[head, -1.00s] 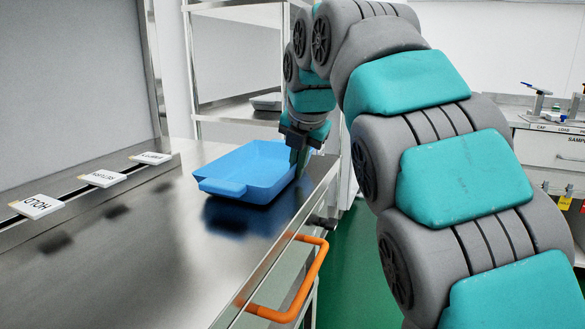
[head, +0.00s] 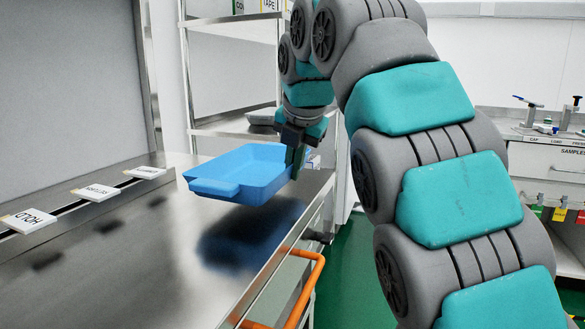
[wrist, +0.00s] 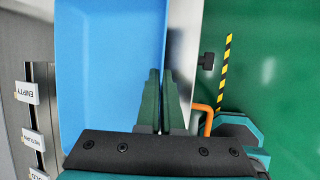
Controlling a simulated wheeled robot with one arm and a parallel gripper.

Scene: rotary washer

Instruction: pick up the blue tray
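The blue tray (head: 250,172) hangs above the steel counter (head: 160,270) in the head view, with its shadow apart from it below. My gripper (head: 296,162) is at the tray's right side, with its fingers on the rim. In the wrist view, the two green fingers of my gripper (wrist: 161,78) are close together on either side of the tray's right wall. The tray (wrist: 105,70) fills the left of that view and looks empty where it shows. The part of the rim between the fingers is hidden.
White labels, one reading HOLD (head: 27,221), line a ledge at the left. An orange handle (head: 305,290) is on the counter's front side. A shelf rack (head: 235,128) stands behind. A bench with clamps (head: 545,140) is at the right.

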